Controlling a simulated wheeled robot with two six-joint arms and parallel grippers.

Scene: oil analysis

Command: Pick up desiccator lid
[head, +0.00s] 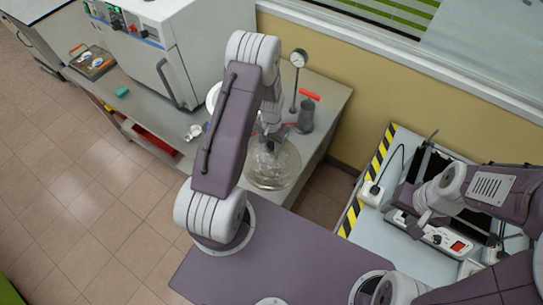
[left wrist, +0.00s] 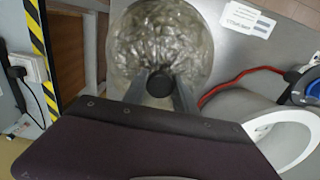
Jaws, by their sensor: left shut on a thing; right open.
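The desiccator lid is a clear glass dome that shows in the head view (head: 274,168), near the grey bench's front end. It also shows in the left wrist view (left wrist: 160,40), with a black round knob (left wrist: 160,84). My left gripper (left wrist: 160,92) has its fingers on both sides of the knob and is shut on it. In the head view my left gripper (head: 270,132) is partly hidden by my arm. I cannot tell whether the lid touches a base below it. My right gripper (head: 420,218) is open and empty at the right, over the other table.
The grey bench (head: 325,95) holds a white oven (head: 165,50), a gauge on a stand (head: 298,60) and a dark cylinder (head: 306,116) close to the lid. The right table has a power strip (head: 440,237).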

